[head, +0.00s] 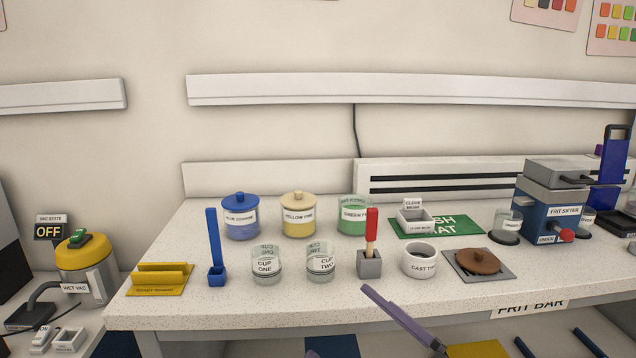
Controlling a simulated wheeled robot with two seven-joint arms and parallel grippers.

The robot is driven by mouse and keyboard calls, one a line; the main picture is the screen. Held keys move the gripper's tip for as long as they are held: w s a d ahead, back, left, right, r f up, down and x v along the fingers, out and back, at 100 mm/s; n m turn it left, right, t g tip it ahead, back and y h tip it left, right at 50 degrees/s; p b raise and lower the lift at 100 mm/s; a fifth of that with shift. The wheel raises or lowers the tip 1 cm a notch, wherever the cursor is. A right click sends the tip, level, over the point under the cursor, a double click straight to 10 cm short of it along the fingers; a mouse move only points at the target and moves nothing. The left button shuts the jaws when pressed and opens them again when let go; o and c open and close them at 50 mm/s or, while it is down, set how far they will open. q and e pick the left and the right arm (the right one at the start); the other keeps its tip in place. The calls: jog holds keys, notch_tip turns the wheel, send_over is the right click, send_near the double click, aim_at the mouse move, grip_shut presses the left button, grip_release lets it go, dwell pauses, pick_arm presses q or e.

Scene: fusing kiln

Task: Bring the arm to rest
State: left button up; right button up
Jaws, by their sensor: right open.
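My right gripper (546,334) shows only as two dark fingertips at the bottom right edge of the head view, below the bench's front edge. The fingertips stand apart with nothing seen between them, so it is open and empty. The rest of my right arm is out of the picture. My left gripper is not in view.
The bench (330,300) holds lidded jars (240,217), glass cups (267,265), a mortar (420,260) and a frit sifter (555,205). A purple bar (395,313) slants across the front edge. A wet vac (85,268) stands left. Bare bench lies along the front left.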

jog(key=d+f+m+t+h, duration=0.2)
jog(key=d+f+m+h, duration=0.4)
jog(key=f+m+h, duration=0.5)
jog(key=s+d+f+m+g+h, duration=0.1)
jog(key=s+d+f+m+g, duration=0.1)
jog(key=s+f, duration=0.7)
jog(key=s+d+f+m+g+h, duration=0.1)
jog(key=s+d+f+m+g, duration=0.1)
jog(key=s+f+g, duration=0.4)
jog(key=s+f+m, duration=0.1)
jog(key=s+f, duration=0.3)
jog(key=f, duration=0.4)
jog(key=shift+d+f+m+h, duration=0.3)
jog(key=shift+d+f+m, duration=0.1)
